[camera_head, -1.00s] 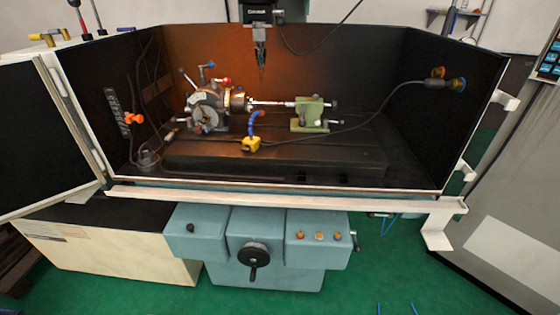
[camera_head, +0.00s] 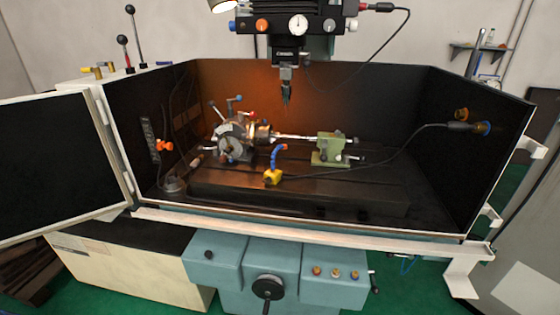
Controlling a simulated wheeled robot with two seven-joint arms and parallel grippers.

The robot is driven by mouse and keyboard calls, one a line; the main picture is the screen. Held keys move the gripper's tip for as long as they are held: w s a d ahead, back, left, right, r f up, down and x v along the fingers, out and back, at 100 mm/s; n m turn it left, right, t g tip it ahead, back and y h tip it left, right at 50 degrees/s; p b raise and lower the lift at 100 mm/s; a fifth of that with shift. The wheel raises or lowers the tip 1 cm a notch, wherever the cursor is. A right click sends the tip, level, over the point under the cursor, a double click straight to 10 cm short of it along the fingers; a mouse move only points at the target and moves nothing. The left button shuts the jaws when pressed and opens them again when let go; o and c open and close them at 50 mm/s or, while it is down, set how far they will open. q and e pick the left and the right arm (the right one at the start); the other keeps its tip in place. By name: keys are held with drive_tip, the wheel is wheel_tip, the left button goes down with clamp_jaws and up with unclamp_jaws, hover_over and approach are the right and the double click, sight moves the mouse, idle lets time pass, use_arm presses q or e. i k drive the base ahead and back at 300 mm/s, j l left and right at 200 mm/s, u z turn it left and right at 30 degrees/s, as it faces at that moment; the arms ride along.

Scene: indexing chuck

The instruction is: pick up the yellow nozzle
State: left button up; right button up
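The yellow nozzle (camera_head: 272,177) is a small yellow block with a segmented blue hose (camera_head: 279,151) curving up from it. It stands near the front of the dark machine bed (camera_head: 340,197), in front of and between the indexing chuck (camera_head: 234,135) and the green tailstock (camera_head: 329,150). A black cable runs from near it to the right wall. Neither of my grippers is in view.
A dark enclosure surrounds the bed, with a white front rail (camera_head: 300,229) and an open door (camera_head: 55,155) at left. The machine head and tool (camera_head: 286,90) hang above the bed. A handwheel (camera_head: 268,288) sticks out below the rail.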

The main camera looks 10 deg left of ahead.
sight(275, 175)
drive_tip(key=i+j+z, duration=0.1)
drive_tip(key=j+z, duration=0.15)
drive_tip(key=z, duration=0.2)
drive_tip(key=i+j+z, duration=0.1)
drive_tip(key=j+z, duration=0.2)
drive_tip(key=z, duration=0.15)
drive_tip(key=j+z, duration=0.3)
drive_tip(key=z, duration=0.15)
